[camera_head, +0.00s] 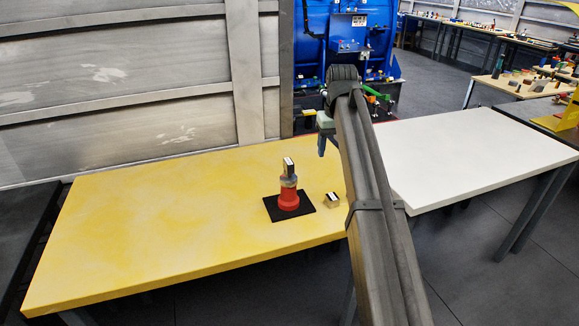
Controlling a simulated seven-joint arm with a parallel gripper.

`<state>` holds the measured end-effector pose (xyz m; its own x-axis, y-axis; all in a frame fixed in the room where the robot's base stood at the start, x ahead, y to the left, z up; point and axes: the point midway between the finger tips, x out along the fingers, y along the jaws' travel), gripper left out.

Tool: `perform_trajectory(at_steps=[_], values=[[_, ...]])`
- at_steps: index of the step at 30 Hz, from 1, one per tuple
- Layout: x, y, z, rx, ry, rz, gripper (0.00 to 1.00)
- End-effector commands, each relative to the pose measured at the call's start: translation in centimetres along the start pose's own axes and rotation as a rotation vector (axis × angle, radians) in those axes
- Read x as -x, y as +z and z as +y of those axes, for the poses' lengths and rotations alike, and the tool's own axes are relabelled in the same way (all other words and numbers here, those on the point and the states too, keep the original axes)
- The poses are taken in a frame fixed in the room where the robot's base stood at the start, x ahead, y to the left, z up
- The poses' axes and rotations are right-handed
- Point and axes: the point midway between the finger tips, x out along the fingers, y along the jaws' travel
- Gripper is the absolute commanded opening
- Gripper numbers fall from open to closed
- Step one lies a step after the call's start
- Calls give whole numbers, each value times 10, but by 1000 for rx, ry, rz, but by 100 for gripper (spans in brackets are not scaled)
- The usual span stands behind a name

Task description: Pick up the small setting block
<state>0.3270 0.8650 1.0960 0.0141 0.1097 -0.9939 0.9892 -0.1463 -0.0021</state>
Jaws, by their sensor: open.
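A small block (333,200) with a pale top and dark marking lies on the yellow table, right of a black mat (272,210). It looks like the small setting block. A red round-based part (288,198) stands upright on the mat, with a grey collar and a dark, white-faced block (289,167) on top. My gripper (321,146) is above the table's far right part, up from the small block in the picture and apart from it. It is open and appears empty; my arm partly hides it.
The yellow table (130,230) is clear on its left side. A white table (465,155) adjoins at the right, with a bare top. A metal wall (110,90) and blue machine (345,40) stand behind. My arm covers the seam between the tables.

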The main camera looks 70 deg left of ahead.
Motion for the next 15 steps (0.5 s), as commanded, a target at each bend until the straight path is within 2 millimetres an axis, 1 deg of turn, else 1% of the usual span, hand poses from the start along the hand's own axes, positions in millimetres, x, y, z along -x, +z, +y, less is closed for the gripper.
perform_trajectory(at_steps=[1, 3, 6, 9, 10, 12, 15], values=[[16, -15, -27, 35, -3, 3, 55], [34, -25, -55, 71, -7, 6, 55], [52, -34, -86, 109, -11, 8, 55], [64, -38, -106, 134, -13, 9, 55], [66, -39, -110, 138, -14, 9, 55], [67, -40, -115, 145, -15, 9, 55], [64, -39, -117, 148, -15, 9, 55]])
